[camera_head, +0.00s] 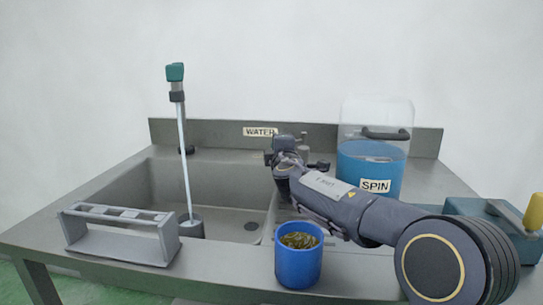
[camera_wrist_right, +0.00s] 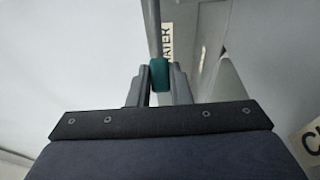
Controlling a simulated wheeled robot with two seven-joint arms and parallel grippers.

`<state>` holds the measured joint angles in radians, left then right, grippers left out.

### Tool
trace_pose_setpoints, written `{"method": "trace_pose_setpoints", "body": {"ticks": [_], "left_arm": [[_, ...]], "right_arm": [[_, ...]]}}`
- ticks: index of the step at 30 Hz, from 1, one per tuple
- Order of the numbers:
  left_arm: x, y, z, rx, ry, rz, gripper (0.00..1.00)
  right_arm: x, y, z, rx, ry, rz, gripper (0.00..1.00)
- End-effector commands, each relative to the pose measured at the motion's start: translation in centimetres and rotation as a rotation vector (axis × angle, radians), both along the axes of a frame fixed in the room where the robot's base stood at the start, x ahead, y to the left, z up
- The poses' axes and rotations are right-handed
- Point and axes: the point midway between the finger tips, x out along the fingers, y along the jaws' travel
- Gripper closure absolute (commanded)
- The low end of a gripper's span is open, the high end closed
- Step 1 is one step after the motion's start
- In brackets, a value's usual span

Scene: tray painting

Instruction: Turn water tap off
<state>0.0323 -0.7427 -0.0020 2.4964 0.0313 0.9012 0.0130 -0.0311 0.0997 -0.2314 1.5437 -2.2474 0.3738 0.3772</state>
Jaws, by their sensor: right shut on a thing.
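My right gripper (camera_head: 284,142) is at the back edge of the sink (camera_head: 225,172), just under the WATER label (camera_head: 260,132). In the right wrist view its two fingers (camera_wrist_right: 160,80) are shut on a small teal piece, which looks like the tap's handle (camera_wrist_right: 159,74). A grey pipe (camera_wrist_right: 153,25) rises behind it, beside the same label. In the head view my gripper and arm hide most of the tap. I see no water stream in the basin. My left gripper is not in view.
A blue cup (camera_head: 299,266) with brownish contents stands at the front, close under my right arm. A blue SPIN tub (camera_head: 370,170) stands right. A grey rack (camera_head: 120,238) and a teal-topped rod (camera_head: 176,72) in a dark base stand left. A teal box (camera_head: 470,209) is far right.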

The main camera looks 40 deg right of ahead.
Motion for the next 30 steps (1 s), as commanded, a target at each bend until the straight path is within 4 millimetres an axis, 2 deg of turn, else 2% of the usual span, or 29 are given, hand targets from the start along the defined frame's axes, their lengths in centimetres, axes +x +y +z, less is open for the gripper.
{"method": "trace_pose_setpoints", "body": {"ticks": [11, 12, 16, 25, 30], "left_arm": [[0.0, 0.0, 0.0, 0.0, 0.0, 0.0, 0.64], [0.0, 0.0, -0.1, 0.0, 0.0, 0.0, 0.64], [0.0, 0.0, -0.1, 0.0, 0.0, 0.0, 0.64], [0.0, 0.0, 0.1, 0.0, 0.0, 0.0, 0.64], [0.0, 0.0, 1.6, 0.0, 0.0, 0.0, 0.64]], "right_arm": [[0.0, 0.1, 0.0, 0.0, 0.001, 0.006, 1.0], [0.0, 0.1, 0.0, 0.0, 0.001, 0.006, 0.77], [0.0, 0.0, 0.0, 0.0, 0.0, 0.005, 0.6], [0.0, 0.0, 0.2, 0.0, 0.0, 0.004, 0.6], [0.0, 0.0, 2.4, 0.0, -0.001, 0.004, 0.6]]}}
